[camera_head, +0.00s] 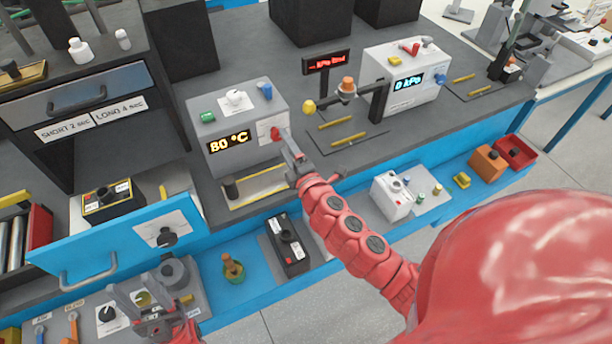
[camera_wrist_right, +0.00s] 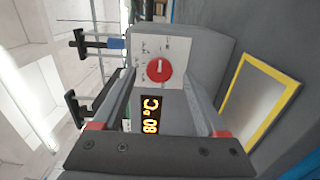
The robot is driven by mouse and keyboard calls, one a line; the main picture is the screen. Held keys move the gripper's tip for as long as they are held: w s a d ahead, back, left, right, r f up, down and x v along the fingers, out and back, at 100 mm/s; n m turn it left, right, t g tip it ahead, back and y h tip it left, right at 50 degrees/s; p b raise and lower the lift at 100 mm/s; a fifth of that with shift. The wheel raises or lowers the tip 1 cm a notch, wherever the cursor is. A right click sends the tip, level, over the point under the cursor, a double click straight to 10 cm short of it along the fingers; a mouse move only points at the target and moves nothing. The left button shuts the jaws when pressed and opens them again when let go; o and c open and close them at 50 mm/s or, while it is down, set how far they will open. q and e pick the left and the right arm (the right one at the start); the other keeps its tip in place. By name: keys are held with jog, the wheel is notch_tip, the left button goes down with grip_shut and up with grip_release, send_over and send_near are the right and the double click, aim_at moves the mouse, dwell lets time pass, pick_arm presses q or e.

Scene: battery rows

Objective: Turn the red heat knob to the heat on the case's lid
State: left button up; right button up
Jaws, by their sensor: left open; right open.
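The red heat knob (camera_head: 275,133) is on the right side of a grey heater box (camera_head: 242,108), whose display reads 80 °C. In the right wrist view the knob (camera_wrist_right: 158,70) sits on a white dial plate with small, unreadable marks. My right gripper (camera_head: 284,146) is open at the knob, its fingers on either side of the knob in the wrist view; contact cannot be told. My left gripper (camera_head: 152,302) is open and empty at the lower left. A black case (camera_head: 107,200) with a yellow-edged label stands left of the heater; its label is too small to read.
A yellow-edged tray (camera_head: 255,187) lies in front of the heater. A pressure box (camera_head: 400,80) reading 0 kPa stands to the right. A blue-fronted drawer (camera_head: 120,245) juts out at left. A black battery (camera_head: 288,247) lies on the lower blue shelf.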

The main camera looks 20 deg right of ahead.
jog(key=s+p, duration=0.2)
jog(key=s, duration=1.3)
jog(key=shift+d, duration=0.25)
